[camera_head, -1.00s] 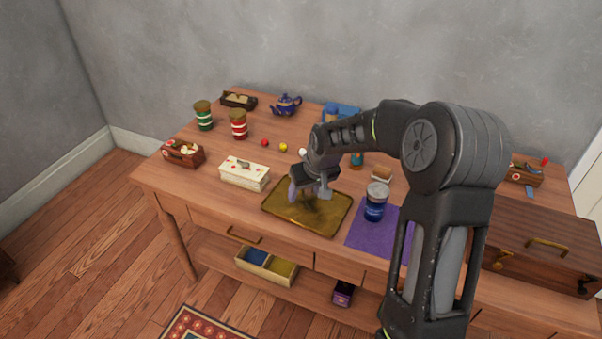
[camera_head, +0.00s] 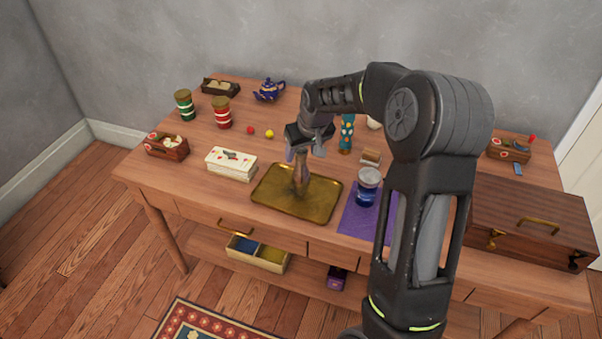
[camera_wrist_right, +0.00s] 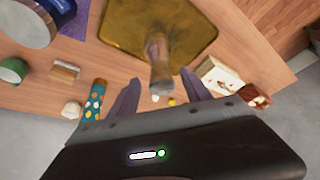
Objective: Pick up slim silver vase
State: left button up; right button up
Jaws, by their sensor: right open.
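The slim silver vase (camera_head: 300,176) stands upright on the gold tray (camera_head: 268,205) in the head view, its top close under my right gripper. In the right wrist view the vase (camera_wrist_right: 159,65) rises from the tray (camera_wrist_right: 125,25) toward the gap between my fingers. The vase's top is partly covered by the gripper in the head view. My left gripper is not in view.
A teal patterned vase (camera_head: 346,133) and small wooden block (camera_head: 370,157) stand behind. A wooden chest (camera_head: 530,215) fills the right end.

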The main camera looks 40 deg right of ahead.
aim_at(301, 172)
jog(key=shift+f, duration=0.1)
jog(key=p+x, duration=0.1)
jog(key=x, duration=0.4)
jog(key=shift+a+f, duration=0.1)
jog(key=shift+s, duration=0.1)
jog(key=shift+c, duration=0.6)
grip_shut()
dwell(0.5)
